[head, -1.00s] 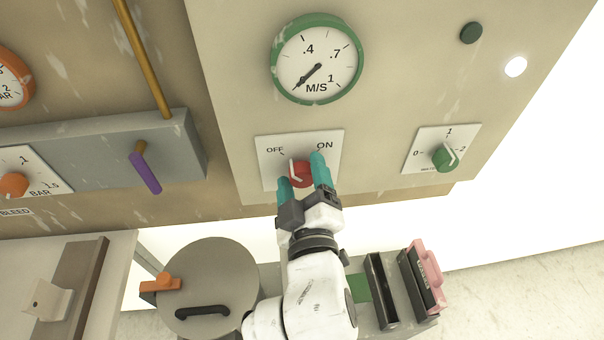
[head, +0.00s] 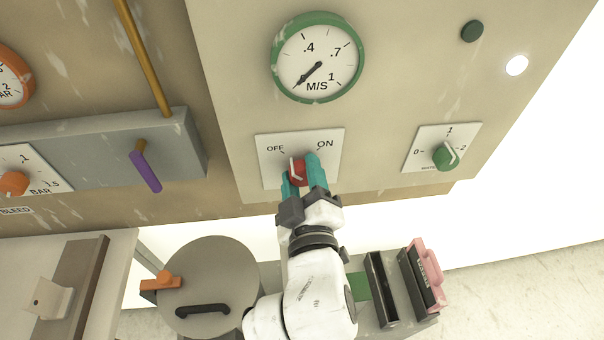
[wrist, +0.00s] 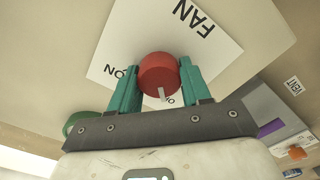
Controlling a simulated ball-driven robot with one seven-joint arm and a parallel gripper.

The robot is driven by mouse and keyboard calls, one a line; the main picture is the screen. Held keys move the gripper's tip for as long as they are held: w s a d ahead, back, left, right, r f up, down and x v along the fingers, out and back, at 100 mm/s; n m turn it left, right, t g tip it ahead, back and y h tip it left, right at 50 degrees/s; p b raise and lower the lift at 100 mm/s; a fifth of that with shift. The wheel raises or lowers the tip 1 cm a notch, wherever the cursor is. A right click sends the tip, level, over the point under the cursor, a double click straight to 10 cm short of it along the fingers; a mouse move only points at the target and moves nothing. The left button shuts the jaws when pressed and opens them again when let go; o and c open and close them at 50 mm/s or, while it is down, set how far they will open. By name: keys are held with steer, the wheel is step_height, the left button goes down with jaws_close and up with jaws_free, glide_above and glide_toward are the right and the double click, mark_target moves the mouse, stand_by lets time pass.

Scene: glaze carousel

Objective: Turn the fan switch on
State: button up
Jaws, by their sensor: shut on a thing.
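The fan switch is a red round knob (head: 298,172) with a pale pointer line, on a white plate (head: 268,150) marked OFF at left and ON at right. In the head view the pointer line leans up and left, toward OFF. My gripper (head: 303,176) is shut on the knob, with a teal finger on each side of it. The wrist view shows the red knob (wrist: 158,72) between the two fingers (wrist: 157,85), and the word FAN on the plate (wrist: 225,50). The fingers hide part of the knob in the head view.
A green-rimmed M/S gauge (head: 318,58) above the plate has its needle low at left. A green knob (head: 446,157) is on a plate at right. A purple-handled lever (head: 146,172) is at left. A round lidded pot (head: 212,285) and a pink-handled item (head: 425,275) stand below.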

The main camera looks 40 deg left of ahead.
steer(key=m+b, duration=0.2)
steer(key=m, duration=0.1)
steer(key=shift+r+m, duration=0.1)
steer(key=shift+m, duration=0.3)
steer(key=m+b, duration=0.2)
steer(key=m, duration=0.2)
steer(key=shift+m, duration=0.3)
steer(key=m+b, duration=0.1)
steer(key=m, duration=0.3)
steer(key=shift+w+r+m+b, duration=0.1)
steer(key=shift+m+b, duration=0.2)
steer(key=m, duration=0.2)
steer(key=m+b, duration=0.1)
steer(key=m, duration=0.1)
steer(key=shift+d+r+m, duration=0.15)
steer(key=shift+m, duration=0.15)
steer(key=shift+w+m, duration=0.1)
steer(key=shift+m, duration=0.2)
steer(key=o, duration=1)
steer(key=shift+f, duration=0.2)
